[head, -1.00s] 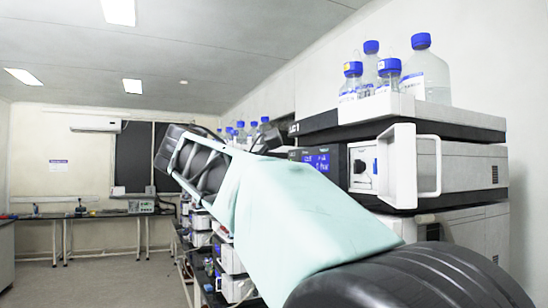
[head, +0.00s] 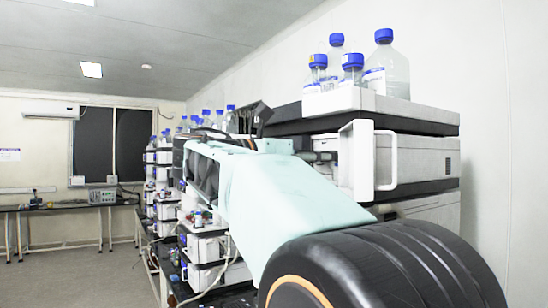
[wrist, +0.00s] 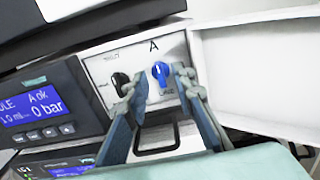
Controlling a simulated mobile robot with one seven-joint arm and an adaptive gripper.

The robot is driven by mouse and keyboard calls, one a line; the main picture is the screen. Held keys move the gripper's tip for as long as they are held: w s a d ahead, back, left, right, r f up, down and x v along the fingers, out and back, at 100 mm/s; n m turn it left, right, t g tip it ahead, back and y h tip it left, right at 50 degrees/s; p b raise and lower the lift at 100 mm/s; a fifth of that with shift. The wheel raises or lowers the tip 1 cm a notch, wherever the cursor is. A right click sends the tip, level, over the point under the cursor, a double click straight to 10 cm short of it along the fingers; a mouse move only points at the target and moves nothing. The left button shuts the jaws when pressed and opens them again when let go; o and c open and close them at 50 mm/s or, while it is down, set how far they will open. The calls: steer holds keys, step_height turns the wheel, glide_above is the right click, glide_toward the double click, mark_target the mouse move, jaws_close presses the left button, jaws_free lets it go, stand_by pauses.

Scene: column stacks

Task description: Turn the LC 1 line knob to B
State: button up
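The blue line knob (wrist: 160,70) is on a white panel (wrist: 104,68) in the wrist view, with an "A" printed above it and small lettering below. Its exact pointing direction is too small to tell. My gripper (wrist: 162,77) is open, one finger to each side of the blue knob in the picture. I see a gap between the knob and the fingers; I cannot tell how far they are in depth. In the head view my gripper (head: 320,157) is at the front of the instrument stack, and the knob is hidden there.
A black knob (wrist: 121,83) is left of the blue one. An open white door (wrist: 255,70) stands close on the right. Bottles (head: 352,70) stand in a tray on top of the stack.

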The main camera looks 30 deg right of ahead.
steer(key=shift+d, duration=0.75)
steer(key=shift+w, duration=0.1)
jaws_close()
